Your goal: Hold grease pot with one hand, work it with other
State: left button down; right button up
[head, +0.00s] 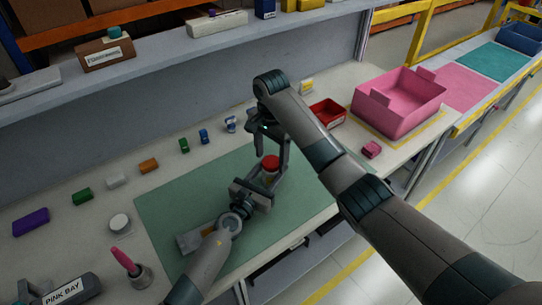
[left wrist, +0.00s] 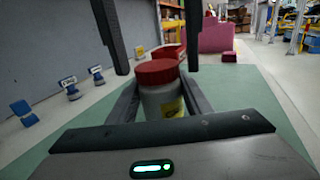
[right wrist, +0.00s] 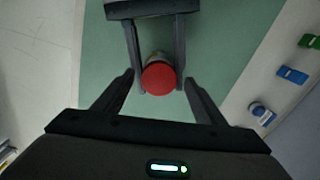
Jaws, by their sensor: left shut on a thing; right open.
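The grease pot is a pale jar with a red lid (head: 271,162) and a yellow label, standing upright on the green mat (head: 170,200). In the left wrist view the pot (left wrist: 162,98) sits between the fingers of my left gripper (left wrist: 158,108), which is shut on its body. My right gripper (head: 272,150) is open and points down over the pot. In the right wrist view the red lid (right wrist: 159,77) lies ahead of and between my right fingertips (right wrist: 158,80), with clear gaps on both sides. The lid is on the pot.
A red bin (head: 327,113) and a pink crate (head: 400,98) stand at the right. Several small coloured blocks line the back, including an orange one (head: 149,166). A small pot with a pink-handled tool (head: 126,262) stands at front left. The mat around the pot is clear.

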jog(key=shift+r, duration=0.1)
notch_tip(320, 180, up, 12)
dwell(0.7)
pick_arm(q)
jog(key=c, duration=0.8)
grip_release()
jog(key=shift+c, duration=0.2)
jog(key=shift+s+a, duration=0.1)
jog(key=shift+s+a, duration=0.25)
jog(key=shift+s, duration=0.15)
jog(key=v, duration=1.4)
jog(key=shift+s+a, duration=0.15)
jog(key=shift+s, duration=0.15)
jog(key=shift+v, duration=0.8)
pick_arm(e)
jog(key=shift+f, duration=0.35)
